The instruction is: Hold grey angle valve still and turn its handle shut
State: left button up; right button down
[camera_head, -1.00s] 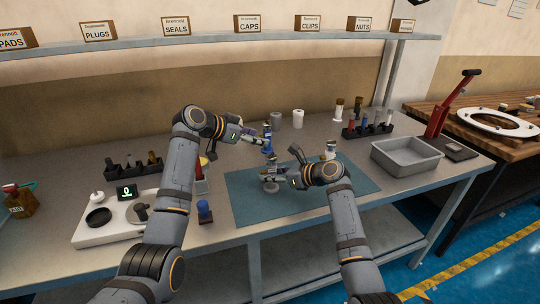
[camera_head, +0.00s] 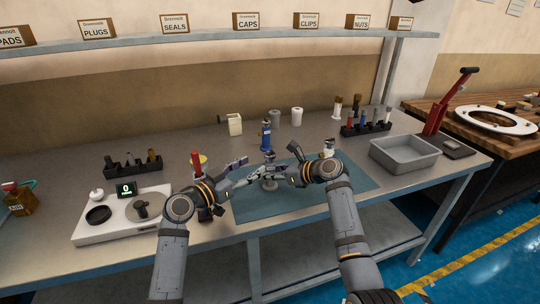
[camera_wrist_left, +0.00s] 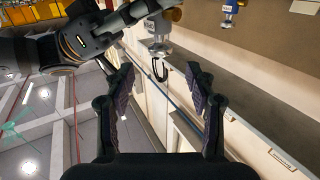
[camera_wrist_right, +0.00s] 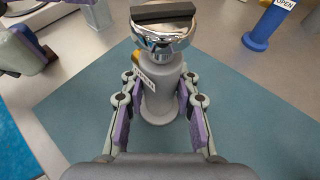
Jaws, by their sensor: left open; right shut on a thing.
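The grey angle valve (camera_head: 270,185) stands on the blue-green mat (camera_head: 350,183). In the right wrist view its grey body (camera_wrist_right: 160,95) is upright, with a chrome handle (camera_wrist_right: 163,35) topped by a dark bar and a white tag (camera_wrist_right: 145,79) on its side. My right gripper (camera_head: 284,175) is shut around the body from the right. My left gripper (camera_head: 240,172) is open and empty, just left of the valve. In the left wrist view, the chrome handle (camera_wrist_left: 158,48) is beyond the spread fingers (camera_wrist_left: 160,85), apart from them.
A blue valve (camera_head: 266,135) stands behind the grey one; its tag reads OPEN in the right wrist view. Another chrome-topped valve (camera_head: 328,150) is behind my right arm. A grey tray (camera_head: 404,157) is at the right, a white scale (camera_head: 115,226) at the left.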

aim_at(266, 157)
pick_arm(q)
jog(key=x, duration=0.9)
jog(key=c, duration=1.2)
